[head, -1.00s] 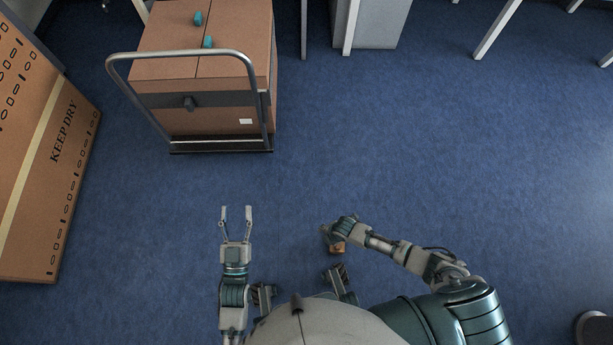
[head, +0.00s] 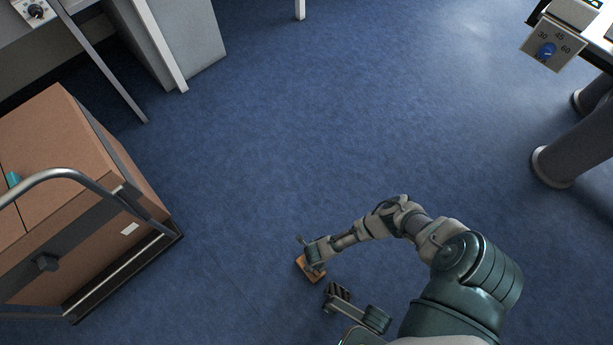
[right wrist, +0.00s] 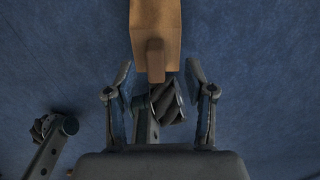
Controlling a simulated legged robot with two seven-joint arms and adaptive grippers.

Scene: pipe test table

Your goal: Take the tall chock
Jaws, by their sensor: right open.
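The chock, an orange-brown wooden block (head: 309,269), sits on the blue floor below my right gripper. In the right wrist view the chock (right wrist: 155,22) shows at the top centre, with a narrower brown grip piece (right wrist: 155,62) pointing towards me. My right gripper (right wrist: 159,66) is open, its two fingers on either side of the end of that piece, with gaps showing on both sides. In the head view my right gripper (head: 307,243) is small and partly covers the block. Whether it touches cannot be told. My left gripper is not in view.
A trolley (head: 124,273) with a large brown carton (head: 75,165) stands at the left, a teal object (head: 13,180) on top. A grey cabinet (head: 185,45) is behind. The middle floor is clear.

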